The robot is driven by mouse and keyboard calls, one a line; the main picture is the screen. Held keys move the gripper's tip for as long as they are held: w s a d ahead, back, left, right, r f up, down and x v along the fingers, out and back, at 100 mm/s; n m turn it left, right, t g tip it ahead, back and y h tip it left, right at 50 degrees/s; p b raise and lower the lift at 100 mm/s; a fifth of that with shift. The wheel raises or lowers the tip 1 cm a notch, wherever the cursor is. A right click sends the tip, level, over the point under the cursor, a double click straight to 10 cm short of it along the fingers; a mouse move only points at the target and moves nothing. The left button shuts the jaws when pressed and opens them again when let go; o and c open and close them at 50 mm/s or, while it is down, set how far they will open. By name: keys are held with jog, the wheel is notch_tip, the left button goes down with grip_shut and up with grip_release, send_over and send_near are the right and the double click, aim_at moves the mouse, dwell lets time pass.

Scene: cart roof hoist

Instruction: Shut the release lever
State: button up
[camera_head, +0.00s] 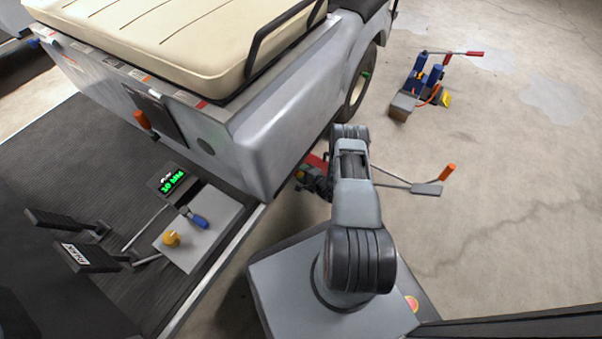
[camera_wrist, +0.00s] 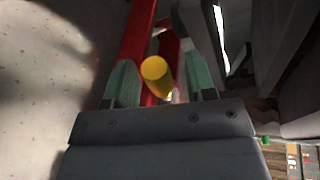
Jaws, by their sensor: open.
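My gripper (camera_wrist: 163,82) is open in the wrist view, with one pale green finger on each side. A yellow cylindrical grip (camera_wrist: 155,68), which looks like the end of the release lever, shows between the fingers. Whether they touch it I cannot tell. A red frame (camera_wrist: 137,35), which looks like part of a floor jack, lies beyond it. In the head view a red piece of the jack (camera_head: 317,161) shows low beside the cart's corner. My arm hides most of the jack and the gripper there.
The grey cart (camera_head: 280,140) with its cream seat pad (camera_head: 170,40) stands close left of my arm. A long handle with an orange grip (camera_head: 447,172) reaches right over the floor. A blue-and-red tool (camera_head: 433,80) stands farther back. Floor at right is mostly clear.

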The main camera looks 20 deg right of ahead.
grip_shut()
jog(key=shift+a+r, duration=0.1)
dwell(0.4)
